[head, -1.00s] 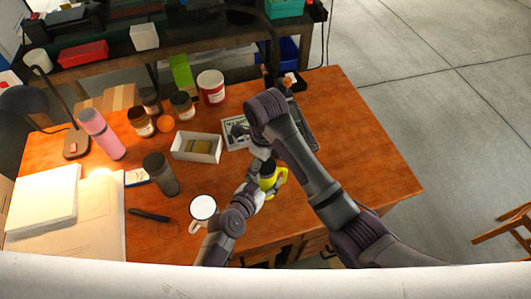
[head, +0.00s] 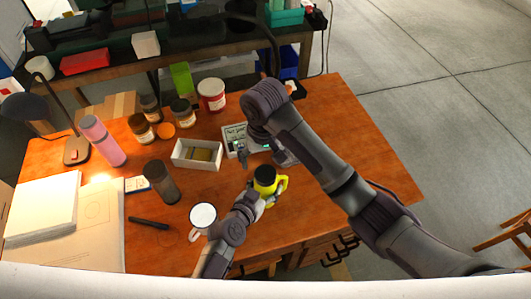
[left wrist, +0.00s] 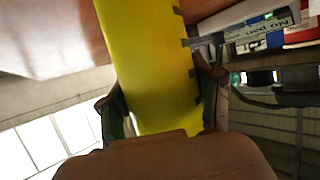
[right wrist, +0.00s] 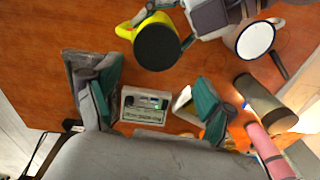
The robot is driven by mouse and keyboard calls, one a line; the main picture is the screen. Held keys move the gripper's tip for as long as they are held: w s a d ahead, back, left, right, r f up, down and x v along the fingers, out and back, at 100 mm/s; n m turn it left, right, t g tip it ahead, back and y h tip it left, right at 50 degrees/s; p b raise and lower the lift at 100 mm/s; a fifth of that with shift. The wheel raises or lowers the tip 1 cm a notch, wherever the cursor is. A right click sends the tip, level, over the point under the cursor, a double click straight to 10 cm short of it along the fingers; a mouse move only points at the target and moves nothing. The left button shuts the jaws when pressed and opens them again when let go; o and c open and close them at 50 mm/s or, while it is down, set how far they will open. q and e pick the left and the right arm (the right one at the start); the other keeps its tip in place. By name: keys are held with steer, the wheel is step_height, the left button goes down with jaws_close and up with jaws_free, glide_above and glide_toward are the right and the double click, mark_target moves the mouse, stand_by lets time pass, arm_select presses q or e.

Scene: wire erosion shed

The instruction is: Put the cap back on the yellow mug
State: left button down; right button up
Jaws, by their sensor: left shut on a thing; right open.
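The yellow mug (head: 281,184) stands upright near the front middle of the table, its handle to the right. A black round cap (head: 265,174) lies over its mouth; in the right wrist view the cap (right wrist: 157,46) looks flat and covers the top. My left gripper (head: 258,203) is shut on the mug's side; the left wrist view shows the yellow wall (left wrist: 152,65) between its fingers. My right gripper (right wrist: 150,90) is open and empty, behind the mug and apart from it. Whether the cap is fully seated I cannot tell.
A white mug (head: 203,214) stands left of my left gripper. A white box (head: 187,159), a device with a display (head: 233,134), a dark cylinder (head: 161,182) and several jars stand further back and left. The table's right side (head: 365,150) is clear.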

mark_target(265, 173)
steer(key=n, duration=0.3)
steer(key=r+n, duration=0.1)
steer(key=n, duration=0.3)
steer(key=shift+n, duration=0.3)
steer(key=n, duration=0.4)
steer(key=r+n, duration=0.1)
steer(key=n, duration=0.2)
steer(key=shift+s+d, duration=0.1)
steer(key=shift+s, duration=0.05)
steer(key=n, duration=0.7)
steer(key=shift+s+d+r, duration=0.1)
steer(key=shift+d+r, duration=0.05)
steer(key=shift+r, duration=0.15)
steer(key=n, duration=0.6)
steer(key=shift+s+d+r, duration=0.15)
steer(key=shift+r, duration=0.1)
steer(key=shift+f, duration=0.1)
steer(key=shift+f, duration=3.9)
